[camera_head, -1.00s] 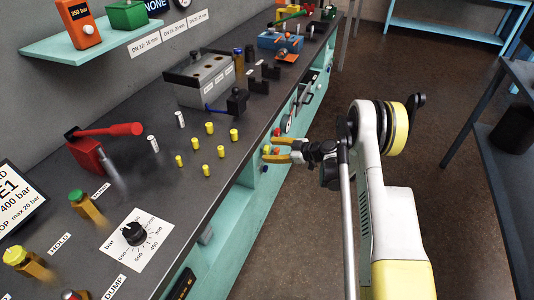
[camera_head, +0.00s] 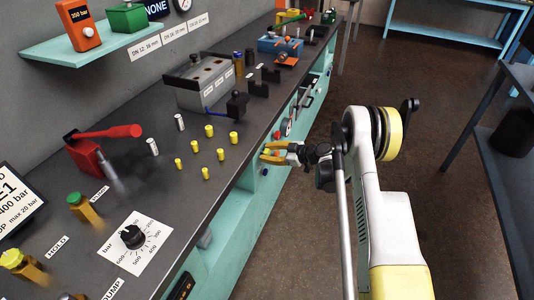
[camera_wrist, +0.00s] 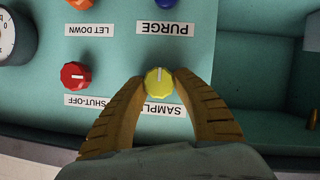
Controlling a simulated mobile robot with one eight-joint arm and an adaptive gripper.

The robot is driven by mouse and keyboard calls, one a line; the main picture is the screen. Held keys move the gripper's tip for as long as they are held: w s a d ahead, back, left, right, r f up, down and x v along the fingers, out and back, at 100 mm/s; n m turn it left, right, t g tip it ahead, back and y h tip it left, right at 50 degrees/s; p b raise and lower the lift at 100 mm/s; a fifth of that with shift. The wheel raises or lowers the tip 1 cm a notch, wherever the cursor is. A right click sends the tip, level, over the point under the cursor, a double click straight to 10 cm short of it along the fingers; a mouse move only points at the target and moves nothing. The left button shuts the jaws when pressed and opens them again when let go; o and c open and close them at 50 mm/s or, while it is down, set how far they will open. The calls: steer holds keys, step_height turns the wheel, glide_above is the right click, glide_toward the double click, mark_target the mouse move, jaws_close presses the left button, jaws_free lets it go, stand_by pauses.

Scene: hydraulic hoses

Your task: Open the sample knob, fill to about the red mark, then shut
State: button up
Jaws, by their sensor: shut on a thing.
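The yellow sample knob (camera_wrist: 159,83) sits between my gripper's two fingertips in the wrist view, with its white pointer line toward the top of the picture. My gripper (camera_wrist: 159,93) is shut on it, one finger at each side. The upside-down SAMPLE label (camera_wrist: 163,109) is partly covered by the fingers. In the head view my gripper (camera_head: 263,153) reaches to the teal bench front, and the fingers largely hide the knob. I cannot make out a sample vessel or its red mark in either view.
Close by on the panel are the red shut-off knob (camera_wrist: 76,75), the blue purge knob (camera_wrist: 168,2) and the orange let-down knob (camera_wrist: 79,3). A gauge (camera_wrist: 12,38) is cut off at the left. A recess (camera_wrist: 268,85) opens at the right. The floor (camera_head: 300,235) beside the bench is clear.

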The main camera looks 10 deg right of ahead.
steer(key=m+g+y, duration=0.1)
steer(key=m, duration=0.1)
steer(key=shift+w+m+g, duration=0.1)
steer(key=shift+m+g, duration=0.3)
steer(key=shift+m+g+y, duration=0.7)
steer(key=shift+m, duration=0.8)
steer(key=o, duration=1.2)
steer(key=shift+c, duration=0.2)
steer(key=shift+d, duration=0.1)
steer(key=v, duration=1.1)
steer(key=shift+d, duration=0.45)
